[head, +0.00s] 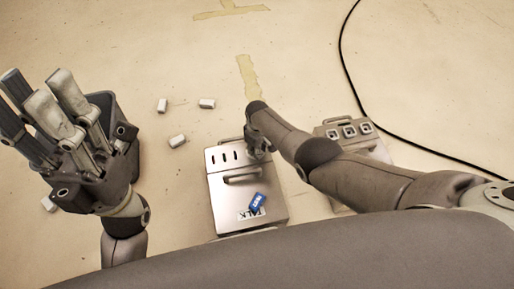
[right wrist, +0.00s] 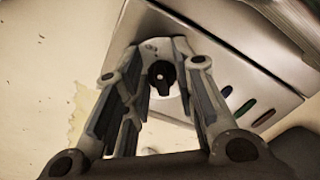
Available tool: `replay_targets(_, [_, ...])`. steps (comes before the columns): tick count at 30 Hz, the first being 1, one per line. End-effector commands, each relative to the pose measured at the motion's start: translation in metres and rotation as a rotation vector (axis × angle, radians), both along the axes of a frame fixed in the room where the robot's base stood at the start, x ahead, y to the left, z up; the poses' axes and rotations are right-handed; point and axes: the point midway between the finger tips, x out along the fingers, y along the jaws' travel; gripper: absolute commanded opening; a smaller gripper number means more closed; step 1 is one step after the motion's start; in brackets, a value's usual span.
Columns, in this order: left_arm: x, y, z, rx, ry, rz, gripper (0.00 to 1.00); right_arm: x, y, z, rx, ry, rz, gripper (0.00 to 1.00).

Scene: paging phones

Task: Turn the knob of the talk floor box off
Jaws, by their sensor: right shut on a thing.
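The talk floor box (head: 225,205) is a metal box on the floor at the middle of the head view, with a handle, dark slots and a "TALK" label partly covered by a blue tag (head: 257,201). My right gripper (head: 259,150) is at the box's far right corner. In the right wrist view the box (right wrist: 215,50) shows with coloured slots, and the dark round knob (right wrist: 161,77) sits between the fingers of my right gripper (right wrist: 160,88), which is shut on it. My left gripper (head: 48,105) is raised at the left, open and empty, away from the box.
A second metal box (head: 335,131) with three square sockets stands to the right, partly hidden behind my right arm. A black cable (head: 345,70) curves across the floor at the right. Several small white blocks (head: 207,103) lie left of the talk box. Worn tape (head: 247,75) marks the floor.

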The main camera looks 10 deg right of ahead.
Motion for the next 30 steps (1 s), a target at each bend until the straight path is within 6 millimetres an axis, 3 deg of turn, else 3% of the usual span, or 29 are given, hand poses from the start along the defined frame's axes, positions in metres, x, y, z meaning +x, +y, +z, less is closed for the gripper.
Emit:
replay_targets(9, [0.0001,0.0,0.0004,0.0,-0.001,0.0,0.4,0.0005,-0.001,-0.0001,-0.001,0.001,0.101,0.02])
replay_targets(24, [0.0007,-0.0002,-0.0004,0.0,0.001,0.0,0.4,0.0006,-0.0011,-0.0002,-0.001,0.0,0.116,0.02])
replay_targets(25, [0.0008,-0.0003,-0.0005,0.0,0.001,0.0,0.4,0.0006,-0.0011,-0.0002,-0.001,0.0,0.116,0.29])
replay_targets(27, [0.0009,-0.0003,-0.0006,0.001,0.002,0.0,0.4,0.0006,-0.0011,-0.0001,-0.001,0.0,0.115,0.38])
replay_targets(30, [0.001,-0.0003,-0.0008,0.0,0.003,0.0,0.4,0.0006,-0.0011,-0.0001,-0.001,0.0,0.115,0.41])
